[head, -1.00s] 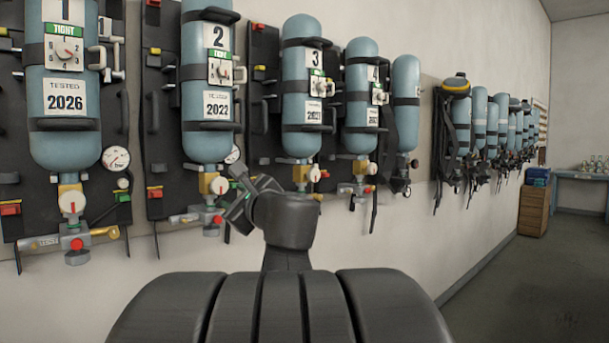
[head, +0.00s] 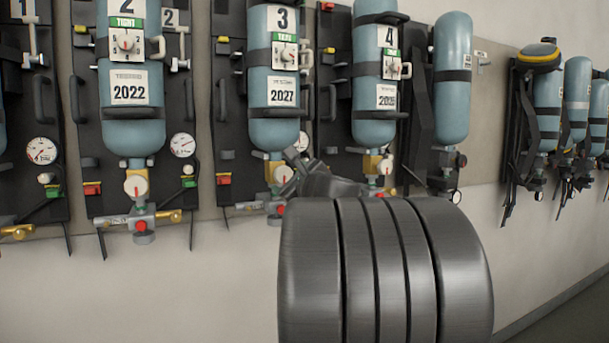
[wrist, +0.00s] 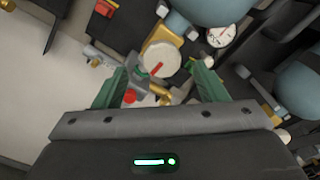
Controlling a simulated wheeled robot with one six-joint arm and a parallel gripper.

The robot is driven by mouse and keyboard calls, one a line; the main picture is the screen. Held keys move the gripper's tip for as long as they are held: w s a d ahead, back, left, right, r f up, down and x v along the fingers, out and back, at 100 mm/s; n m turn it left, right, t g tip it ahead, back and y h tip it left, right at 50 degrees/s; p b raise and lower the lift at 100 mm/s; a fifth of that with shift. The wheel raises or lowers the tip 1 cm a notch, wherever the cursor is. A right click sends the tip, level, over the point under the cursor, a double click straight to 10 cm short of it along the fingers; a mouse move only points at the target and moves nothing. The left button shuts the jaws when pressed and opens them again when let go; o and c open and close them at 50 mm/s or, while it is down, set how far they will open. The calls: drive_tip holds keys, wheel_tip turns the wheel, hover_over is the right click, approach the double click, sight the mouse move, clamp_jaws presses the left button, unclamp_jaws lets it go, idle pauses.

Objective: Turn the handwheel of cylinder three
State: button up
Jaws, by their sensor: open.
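Cylinder three (head: 287,128) is a blue bottle with a "3" card and a 2027 label, upright on a black backboard. Its handwheel (head: 283,174) is a round off-white knob on the brass valve below. My gripper (head: 295,170) is just right of that knob in the head view, partly covering the valve. In the wrist view an off-white handwheel (wrist: 160,59) with a red mark lies just ahead, between the lines of the green fingers. My gripper (wrist: 157,80) is open there and holds nothing. No number shows in the wrist view; contact cannot be told.
Cylinder two (head: 131,75) hangs to the left and cylinder four (head: 374,125) to the right, with similar valves. A pressure gauge (wrist: 221,35) and a red button (wrist: 130,97) are close to the handwheel. Bare wall lies below the boards.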

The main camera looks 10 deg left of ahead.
sight(284, 175)
drive_tip(key=shift+x, duration=2.75)
drive_tip(key=shift+d, duration=0.15)
drive_tip(key=shift+c, duration=0.5)
drive_tip(key=c, duration=0.9)
drive_tip(key=shift+m+p, duration=0.3)
